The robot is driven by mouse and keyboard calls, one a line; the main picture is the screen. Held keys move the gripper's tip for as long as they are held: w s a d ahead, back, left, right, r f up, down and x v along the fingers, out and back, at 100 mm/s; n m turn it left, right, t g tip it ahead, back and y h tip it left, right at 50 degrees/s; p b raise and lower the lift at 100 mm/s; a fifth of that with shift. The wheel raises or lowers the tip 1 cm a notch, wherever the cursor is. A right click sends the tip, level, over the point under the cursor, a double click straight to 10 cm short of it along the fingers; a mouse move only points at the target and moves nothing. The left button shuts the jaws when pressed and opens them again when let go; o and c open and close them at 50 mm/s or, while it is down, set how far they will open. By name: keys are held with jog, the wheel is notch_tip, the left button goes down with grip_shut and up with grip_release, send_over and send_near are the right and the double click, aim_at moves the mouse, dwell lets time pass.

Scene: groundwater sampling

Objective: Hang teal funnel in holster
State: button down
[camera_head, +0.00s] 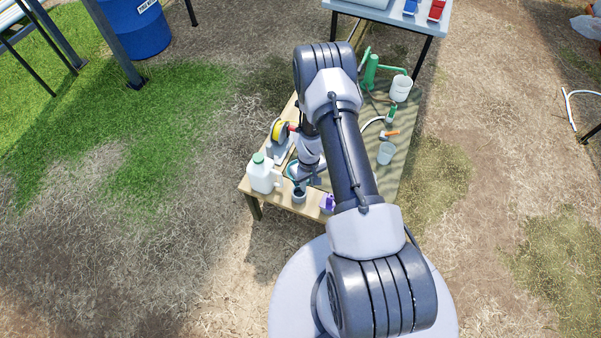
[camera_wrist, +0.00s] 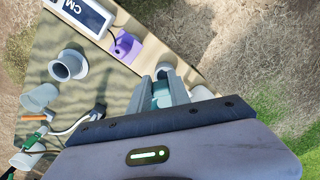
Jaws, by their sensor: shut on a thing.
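In the wrist view, my gripper (camera_wrist: 165,92) is shut on a teal piece (camera_wrist: 162,95), which I take to be the teal funnel; the fingers and gripper body hide most of it. In the head view, a teal rim (camera_head: 291,169) shows beside my wrist, above the near left part of the table. A grey cup-like holder (camera_head: 299,195) stands at the table's near edge, just below my gripper in the picture. A pale round rim (camera_wrist: 165,72) shows just past the fingertips in the wrist view. I cannot tell whether the funnel touches it.
A white jug with a green cap (camera_head: 263,173) and a yellow reel (camera_head: 279,134) stand at the left. A purple item (camera_head: 327,203) is at the near edge. A grey flanged cylinder (camera_wrist: 68,66), a clear beaker (camera_head: 385,153) and a green pump (camera_head: 372,70) are farther off.

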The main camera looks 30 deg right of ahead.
jog(key=shift+s+f, duration=0.1)
jog(key=shift+f, duration=0.05)
notch_tip(320, 180, down, 10)
jog(key=b, duration=0.9)
jog(key=shift+f+b, duration=0.25)
jog(key=shift+b, duration=0.15)
jog(key=shift+f+b, duration=0.5)
jog(key=shift+f, duration=0.05)
jog(key=c, duration=1.1)
grip_release()
notch_tip(320, 180, up, 18)
jog(key=p, duration=0.7)
jog(key=shift+f, duration=0.25)
